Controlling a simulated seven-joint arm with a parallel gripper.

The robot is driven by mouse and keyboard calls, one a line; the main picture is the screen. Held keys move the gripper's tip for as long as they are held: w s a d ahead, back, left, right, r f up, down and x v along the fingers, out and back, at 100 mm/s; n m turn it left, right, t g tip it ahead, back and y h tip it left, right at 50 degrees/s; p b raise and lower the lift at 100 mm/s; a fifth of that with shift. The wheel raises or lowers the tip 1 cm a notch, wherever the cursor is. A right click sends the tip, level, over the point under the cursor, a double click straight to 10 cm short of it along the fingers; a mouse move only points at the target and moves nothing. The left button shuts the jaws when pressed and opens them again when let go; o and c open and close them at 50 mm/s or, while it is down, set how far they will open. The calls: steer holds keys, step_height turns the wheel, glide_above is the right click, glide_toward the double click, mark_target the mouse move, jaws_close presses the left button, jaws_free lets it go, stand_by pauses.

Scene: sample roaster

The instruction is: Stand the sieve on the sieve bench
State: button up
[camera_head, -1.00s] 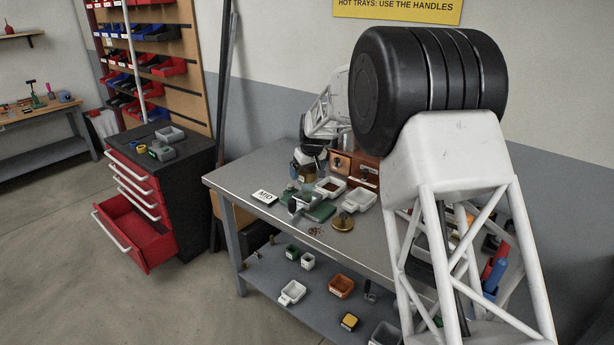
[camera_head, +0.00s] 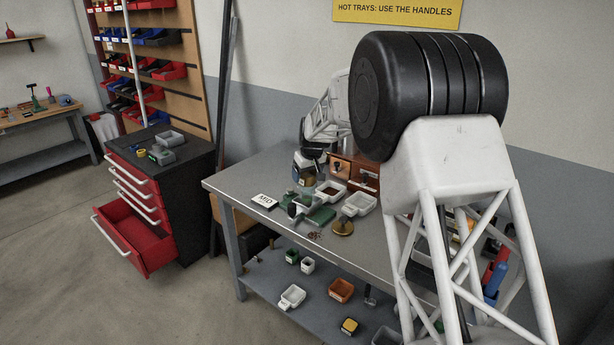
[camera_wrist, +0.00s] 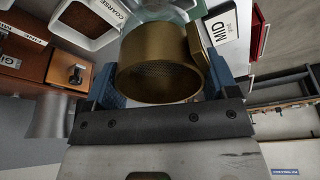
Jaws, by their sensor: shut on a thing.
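The sieve (camera_wrist: 160,65) is a brass-coloured cylinder with a fine mesh, seen close up in the wrist view. My gripper (camera_wrist: 163,80) is shut on it, with a blue finger pad on each side. In the head view my gripper (camera_head: 304,168) is small at the far left part of the grey metal bench (camera_head: 252,172), and the sieve (camera_head: 304,181) shows as a small brownish patch below it. The sieve appears held above the bench top; its lower edge is partly hidden. I cannot tell which part is the sieve bench.
A MID card (camera_head: 264,201) lies left of my gripper. White trays (camera_head: 358,204) stand to the right, near a wooden drawer box (camera_wrist: 30,60). The bench's front left is bare.

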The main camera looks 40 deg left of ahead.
steer(key=shift+r, duration=1.55)
steer(key=s+d+r, duration=0.1)
steer(key=s+d, duration=0.9)
steer(key=d, duration=0.1)
steer(key=shift+s+d+r, duration=0.3)
steer(key=shift+s+d, duration=0.05)
steer(key=shift+d, duration=0.05)
steer(key=shift+h, duration=0.8)
steer(key=w+d+f, duration=0.1)
steer(key=d+f, duration=0.3)
steer(key=d, duration=0.3)
steer(key=w+d+f, duration=0.2)
steer(key=d+f, duration=0.2)
steer(key=d, duration=0.4)
steer(key=w+d+f, duration=0.2)
steer(key=d+f, duration=0.2)
steer(key=d, duration=0.3)
steer(key=shift+d, duration=0.15)
steer(key=shift+g, duration=0.3)
steer(key=shift+w, duration=0.15)
steer(key=shift+w+a+f, duration=0.25)
steer(key=shift+w+a, duration=1.3)
steer(key=shift+w, duration=0.6)
steer(key=shift+w+a+f, duration=0.25)
steer(key=shift+w+a, duration=1.25)
steer(key=shift+w, duration=0.7)
steer(key=shift+w+a+f, duration=0.25)
steer(key=shift+w+a, duration=1.3)
steer(key=shift+w, duration=0.6)
